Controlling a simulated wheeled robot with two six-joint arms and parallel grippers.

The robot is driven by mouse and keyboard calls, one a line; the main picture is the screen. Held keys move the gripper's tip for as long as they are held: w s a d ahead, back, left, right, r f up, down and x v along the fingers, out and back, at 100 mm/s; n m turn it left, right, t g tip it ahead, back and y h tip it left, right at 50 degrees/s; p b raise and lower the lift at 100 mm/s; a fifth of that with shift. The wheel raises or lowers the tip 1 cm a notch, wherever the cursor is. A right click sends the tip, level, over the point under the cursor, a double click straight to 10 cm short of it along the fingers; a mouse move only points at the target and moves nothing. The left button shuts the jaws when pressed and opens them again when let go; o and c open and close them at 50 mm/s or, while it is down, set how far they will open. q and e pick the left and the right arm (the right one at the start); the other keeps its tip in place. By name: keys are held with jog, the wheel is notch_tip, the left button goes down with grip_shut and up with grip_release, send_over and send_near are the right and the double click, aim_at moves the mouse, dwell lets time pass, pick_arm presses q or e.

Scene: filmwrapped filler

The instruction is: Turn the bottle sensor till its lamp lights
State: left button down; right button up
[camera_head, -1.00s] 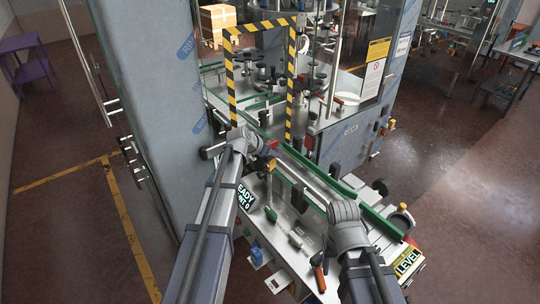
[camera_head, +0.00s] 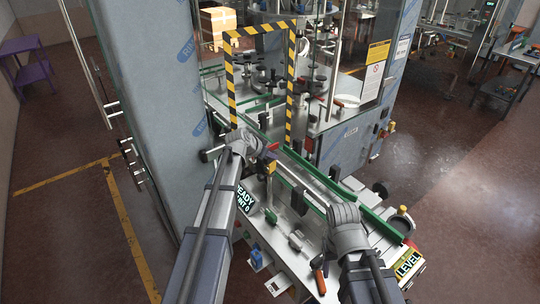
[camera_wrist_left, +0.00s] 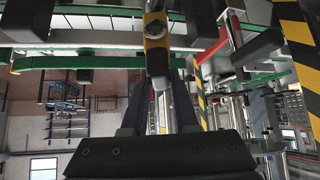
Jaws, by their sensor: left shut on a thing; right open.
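The bottle sensor, a small yellow and dark body (camera_wrist_left: 156,42), sits at the top centre of the left wrist view, between my fingertips. In the head view, a small yellow part (camera_head: 271,167) shows at the tip of my left gripper (camera_head: 265,158), beside the conveyor. My left gripper is shut on the sensor. I cannot make out a lit lamp on it. My right gripper (camera_head: 345,232) is open, over the front part of the machine deck; its fingertips are mostly hidden by its own wrist.
A conveyor with green rails (camera_head: 372,216) runs past both grippers. A black-yellow striped frame (camera_head: 232,80) stands behind my left gripper. An orange-handled tool (camera_head: 318,264) lies on the deck. A READY display (camera_head: 244,197) and LEVEL sign (camera_head: 408,263) sit along the edge.

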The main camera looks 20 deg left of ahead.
pick_arm(q)
jog(key=shift+w+a+m+h, duration=0.15)
jog(key=shift+m+h, duration=0.35)
jog(key=shift+m, duration=0.3)
jog(key=shift+m+g+h, duration=0.5)
jog(key=shift+m+g, duration=0.1)
jog(key=shift+m, duration=0.1)
jog(key=c, duration=0.7)
grip_release()
jog(key=shift+s, duration=0.2)
jog(key=p+v, duration=0.5)
jog(key=v, duration=0.2)
jog(key=shift+s+r, duration=0.2)
jog(key=shift+r, duration=0.05)
jog(key=shift+a, duration=0.1)
